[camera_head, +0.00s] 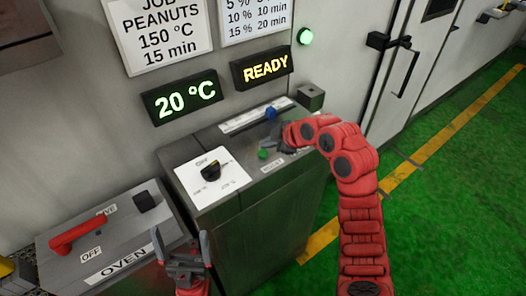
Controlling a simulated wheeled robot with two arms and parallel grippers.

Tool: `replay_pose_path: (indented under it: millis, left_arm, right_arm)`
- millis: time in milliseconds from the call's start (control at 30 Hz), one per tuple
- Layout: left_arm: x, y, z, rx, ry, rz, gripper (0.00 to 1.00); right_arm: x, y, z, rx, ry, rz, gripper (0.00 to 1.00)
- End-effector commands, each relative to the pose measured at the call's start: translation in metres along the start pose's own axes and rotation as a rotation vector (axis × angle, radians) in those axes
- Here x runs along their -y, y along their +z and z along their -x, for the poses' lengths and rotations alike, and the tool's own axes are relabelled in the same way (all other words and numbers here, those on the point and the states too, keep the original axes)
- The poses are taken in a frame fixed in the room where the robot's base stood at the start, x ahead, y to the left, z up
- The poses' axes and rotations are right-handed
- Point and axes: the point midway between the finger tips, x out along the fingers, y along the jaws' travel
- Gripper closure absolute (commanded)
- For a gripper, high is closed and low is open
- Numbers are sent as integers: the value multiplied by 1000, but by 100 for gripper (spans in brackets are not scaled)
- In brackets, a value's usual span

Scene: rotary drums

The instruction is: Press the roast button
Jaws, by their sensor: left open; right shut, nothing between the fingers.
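A green button (263,154) sits on the sloped top of the metal control cabinet (218,140), with a small white label (272,166) below it that is too small to read surely. A blue button (271,113) is further back on the same panel. My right gripper (276,141) is shut and empty, just above the panel between the two buttons, close to the green one. I cannot tell whether it touches anything. My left gripper (184,243) is open and empty, low in front of the cabinet beside the oven box.
A black rotary knob (210,172) is on a white plate at the cabinet's left. The oven box (110,240) has a red lever (82,233). Displays read 20 °C (182,97) and READY (262,68). A green lamp (305,36) glows. Green floor at right is clear.

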Motion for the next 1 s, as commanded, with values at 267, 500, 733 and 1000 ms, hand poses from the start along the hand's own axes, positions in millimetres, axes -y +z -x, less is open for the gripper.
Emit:
replay_pose_path:
  millis: [267,500,733,1000]
  left_arm:
    - [0,0,3,0,0,0,0]
    - [-1,2,14,0,0,0,0]
    - [-1,2,15,0,0,0,0]
    - [-1,3,16,0,0,0,0]
  right_arm:
    - [1,1,-2,0,0,0,100]
    - [4,4,-6,-1,1,0,100]
    - [4,4,-6,0,1,0,100]
    - [5,4,-6,0,0,0,100]
